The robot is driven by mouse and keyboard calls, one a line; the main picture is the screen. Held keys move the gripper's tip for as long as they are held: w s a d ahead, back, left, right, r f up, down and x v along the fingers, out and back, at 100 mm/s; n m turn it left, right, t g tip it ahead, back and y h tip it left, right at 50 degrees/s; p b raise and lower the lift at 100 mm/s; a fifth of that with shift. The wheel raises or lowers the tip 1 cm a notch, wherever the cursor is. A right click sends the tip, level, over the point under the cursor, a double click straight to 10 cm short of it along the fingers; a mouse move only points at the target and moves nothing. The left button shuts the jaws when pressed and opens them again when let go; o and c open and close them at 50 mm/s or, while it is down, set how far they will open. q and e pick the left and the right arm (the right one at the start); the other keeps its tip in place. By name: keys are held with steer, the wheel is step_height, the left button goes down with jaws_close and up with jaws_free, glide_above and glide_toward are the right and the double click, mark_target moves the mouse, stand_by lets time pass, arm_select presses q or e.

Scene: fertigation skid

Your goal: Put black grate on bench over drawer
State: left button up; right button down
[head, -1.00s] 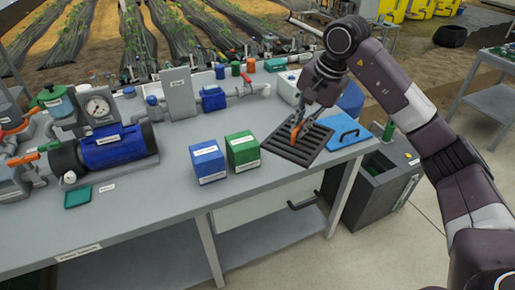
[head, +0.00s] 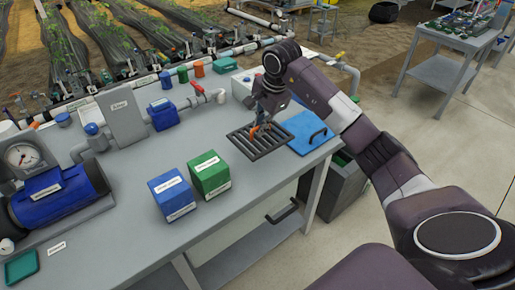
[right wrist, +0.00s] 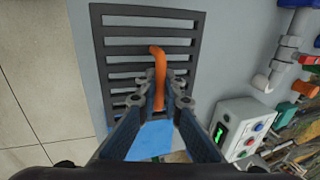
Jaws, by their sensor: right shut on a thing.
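The black grate (head: 244,143) is a slotted panel that lies about level at the right end of the grey bench (head: 130,215), behind the blue and green boxes. I cannot tell whether it touches the bench top or hangs just above it. My right gripper (head: 262,130) is above the grate, shut on its orange handle. In the right wrist view the fingers (right wrist: 160,95) close around the handle (right wrist: 158,65), with the grate's slots (right wrist: 145,22) beneath. The drawer (head: 245,232) is under the bench's front edge, its dark handle showing. My left gripper is out of view.
A blue clipboard-like panel (head: 308,134) lies right beside the grate. A blue box (head: 172,196) and green box (head: 209,175) stand to its left. A control box (head: 242,88) is behind. Bare bench lies in front of the grate.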

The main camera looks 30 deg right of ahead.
mark_target(268, 141)
step_height(268, 141, down, 9)
steer(key=shift+p, duration=0.45)
steer(key=shift+f, duration=0.1)
steer(key=c, duration=2.1)
jaws_free()
steer(key=shift+a+r, duration=0.1)
steer(key=shift+r, duration=0.1)
steer(key=b+v, duration=0.1)
steer(key=v, duration=1.1)
